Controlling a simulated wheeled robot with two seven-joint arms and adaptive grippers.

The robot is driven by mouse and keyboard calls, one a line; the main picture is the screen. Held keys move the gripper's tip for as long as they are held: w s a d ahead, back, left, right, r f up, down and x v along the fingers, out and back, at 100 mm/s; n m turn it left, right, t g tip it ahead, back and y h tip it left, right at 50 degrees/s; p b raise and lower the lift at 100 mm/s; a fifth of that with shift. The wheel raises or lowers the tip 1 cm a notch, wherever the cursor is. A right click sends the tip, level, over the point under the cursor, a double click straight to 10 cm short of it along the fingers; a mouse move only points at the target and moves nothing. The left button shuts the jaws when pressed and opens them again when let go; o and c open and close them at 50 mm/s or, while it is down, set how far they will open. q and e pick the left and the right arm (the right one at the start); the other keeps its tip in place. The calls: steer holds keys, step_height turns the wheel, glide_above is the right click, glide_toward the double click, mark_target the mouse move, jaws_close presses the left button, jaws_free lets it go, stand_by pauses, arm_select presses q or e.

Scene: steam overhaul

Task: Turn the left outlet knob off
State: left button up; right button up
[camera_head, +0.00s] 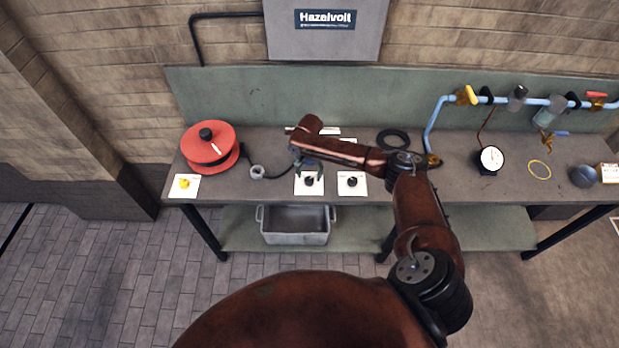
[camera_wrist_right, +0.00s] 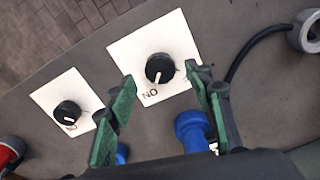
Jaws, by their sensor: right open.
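Two white plates with black knobs lie side by side on the grey bench. The left knob (camera_head: 308,181) shows in the right wrist view (camera_wrist_right: 159,68) between my finger pads, with its white pointer line towards the ON lettering. The other knob (camera_head: 352,182) is at the left of the wrist view (camera_wrist_right: 67,113), its pointer also towards its lettering. My right gripper (camera_head: 308,168) is open and empty, just above and behind the left knob; its green pads show in the wrist view (camera_wrist_right: 163,84). They appear clear of the knob. My left gripper is out of view.
A red reel (camera_head: 209,146) and a yellow knob (camera_head: 185,184) are at the left, a cable ring (camera_head: 257,171) nearer. A black ring (camera_head: 393,139), a gauge (camera_head: 491,159) and a blue pipe (camera_head: 437,112) are to the right. A grey bin (camera_head: 296,238) sits below.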

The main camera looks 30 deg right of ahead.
mark_target(309, 179)
steer(key=shift+f, duration=1.55)
steer(key=shift+c, duration=0.2)
steer(key=c, duration=1.1)
